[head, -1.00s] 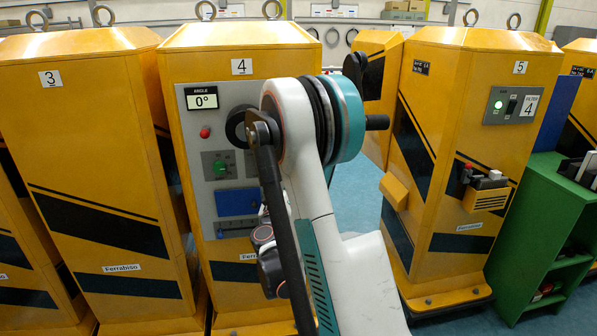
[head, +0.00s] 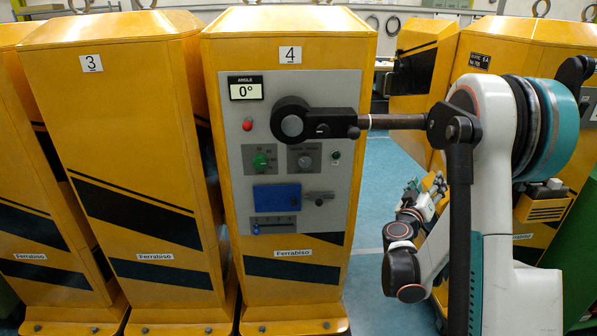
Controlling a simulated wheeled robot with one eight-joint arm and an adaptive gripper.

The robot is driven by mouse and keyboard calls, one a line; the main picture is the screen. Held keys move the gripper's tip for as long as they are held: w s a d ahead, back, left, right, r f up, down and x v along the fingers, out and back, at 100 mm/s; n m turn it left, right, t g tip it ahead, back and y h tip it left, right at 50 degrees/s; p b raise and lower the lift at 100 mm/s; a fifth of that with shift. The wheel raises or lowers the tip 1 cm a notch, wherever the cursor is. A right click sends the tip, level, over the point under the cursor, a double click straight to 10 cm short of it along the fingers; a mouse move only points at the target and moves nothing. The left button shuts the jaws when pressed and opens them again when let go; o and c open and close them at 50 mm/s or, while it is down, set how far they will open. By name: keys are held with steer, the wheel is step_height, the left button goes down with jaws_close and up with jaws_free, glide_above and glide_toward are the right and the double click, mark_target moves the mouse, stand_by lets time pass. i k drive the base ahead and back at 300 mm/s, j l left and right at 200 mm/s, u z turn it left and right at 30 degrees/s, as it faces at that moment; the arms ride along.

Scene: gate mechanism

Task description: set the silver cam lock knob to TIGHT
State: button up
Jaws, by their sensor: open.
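The silver-grey knob (head: 305,161) sits on a dark square plate on the grey panel (head: 345,105) of cabinet 4. It is right of a green knob (head: 260,161) on a similar plate. The small labels around both are too small to read, so I cannot tell the silver knob's setting. My gripper (head: 426,186) is right of the panel, well apart from the knob, beside my folded arm. It looks open and empty, small and partly lost against the background.
A black disc with a silver hub (head: 291,125) carries a dark rod (head: 395,121) reaching right across the picture, above the knobs. Below are a blue flap (head: 277,197), a grey lever (head: 318,197) and a slider (head: 255,228). The display (head: 244,88) reads 0°. Blue floor lies to the right.

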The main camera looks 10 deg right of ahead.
mark_target(304, 159)
steer(key=i+j, duration=0.1)
steer(key=j, duration=0.5)
steer(key=j+u, duration=0.1)
steer(key=j, duration=0.55)
steer(key=i+j, duration=0.15)
steer(key=j, duration=0.45)
